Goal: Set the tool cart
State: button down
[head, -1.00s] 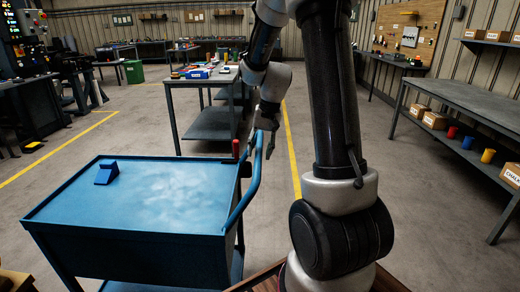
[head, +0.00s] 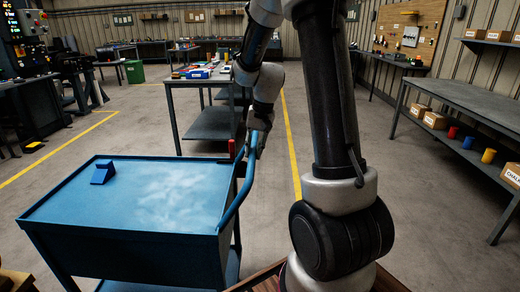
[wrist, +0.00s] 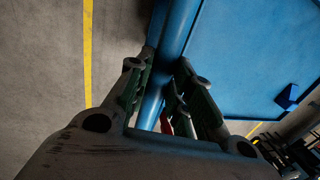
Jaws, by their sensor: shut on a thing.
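The blue tool cart (head: 150,210) stands at the left in the head view, with a flat, mostly bare top. Its blue push handle (head: 236,200) rises along the cart's right side. My gripper (head: 259,145) is shut on the upper part of this handle. In the wrist view the handle (wrist: 172,35) runs between the two fingers of my gripper (wrist: 160,85). A red upright grip (head: 232,149) stands beside the handle, and only a bit of red shows between the fingers in the wrist view. A blue wedge-shaped block (head: 103,173) lies on the cart top at its far left.
A grey workbench (head: 205,82) with small items stands beyond the cart. A long grey shelf bench (head: 470,104) with boxes and coloured cups lines the right side. Yellow floor lines (head: 291,150) cross the bare floor. Open floor lies between the cart and the right bench.

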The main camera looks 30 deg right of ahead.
jog(key=w+a, duration=0.8)
jog(key=a, duration=0.5)
jog(key=w+a, duration=0.9)
jog(key=a, duration=0.3)
jog(key=shift+w+a, duration=0.15)
jog(key=shift+a, duration=0.2)
jog(key=shift+r, duration=0.1)
jog(key=c, duration=1.3)
grip_release()
jog(key=shift+w+a, duration=0.1)
jog(key=shift+a, duration=0.05)
jog(key=r, duration=0.4)
jog(key=s+d+r, duration=0.1)
jog(key=r, duration=0.2)
jog(key=d+r, duration=0.1)
jog(key=r, duration=0.3)
jog(key=shift+s+r, duration=0.2)
jog(key=shift+r, duration=0.1)
